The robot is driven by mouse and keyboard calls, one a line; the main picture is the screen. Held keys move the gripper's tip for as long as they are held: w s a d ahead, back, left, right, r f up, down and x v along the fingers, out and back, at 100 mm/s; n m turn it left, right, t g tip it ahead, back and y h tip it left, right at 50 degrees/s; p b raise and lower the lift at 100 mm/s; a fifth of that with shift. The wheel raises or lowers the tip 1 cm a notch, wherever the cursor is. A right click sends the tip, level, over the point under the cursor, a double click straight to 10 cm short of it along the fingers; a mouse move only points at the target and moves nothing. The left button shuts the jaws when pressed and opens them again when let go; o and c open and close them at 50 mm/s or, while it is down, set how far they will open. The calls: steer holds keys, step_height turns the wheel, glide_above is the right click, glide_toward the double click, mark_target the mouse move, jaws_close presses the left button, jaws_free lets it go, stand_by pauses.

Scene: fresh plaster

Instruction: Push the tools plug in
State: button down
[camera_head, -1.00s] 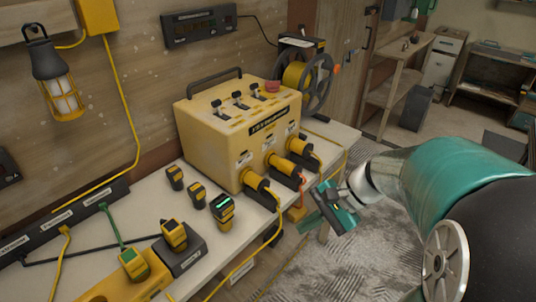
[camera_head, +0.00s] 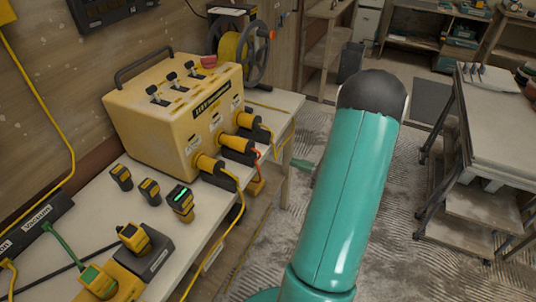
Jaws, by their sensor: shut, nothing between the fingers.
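A yellow transformer box (camera_head: 150,125) stands on the white bench. Its front carries three yellow-and-black plugs: a left one (camera_head: 208,165), a middle one (camera_head: 236,146) with an orange cable, and a right one (camera_head: 249,122). Small labels sit above them, too small to read, so I cannot tell which is the tools plug or how deep each sits. My teal arm (camera_head: 345,190) rises to the right of the box, apart from it. My gripper is hidden behind the arm. A small teal piece (camera_head: 303,164) shows left of the arm; I cannot tell what it belongs to.
Several battery tools and chargers (camera_head: 146,240) stand on the bench (camera_head: 95,235) at front left. A yellow cable reel (camera_head: 235,46) stands behind the box. A stepped stand (camera_head: 480,170) is at right.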

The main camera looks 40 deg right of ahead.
mark_target(251, 148)
steer(key=x, duration=1.3)
steer(key=shift+w+a, duration=0.15)
steer(key=shift+x, duration=2.25)
steer(key=shift+r, duration=0.15)
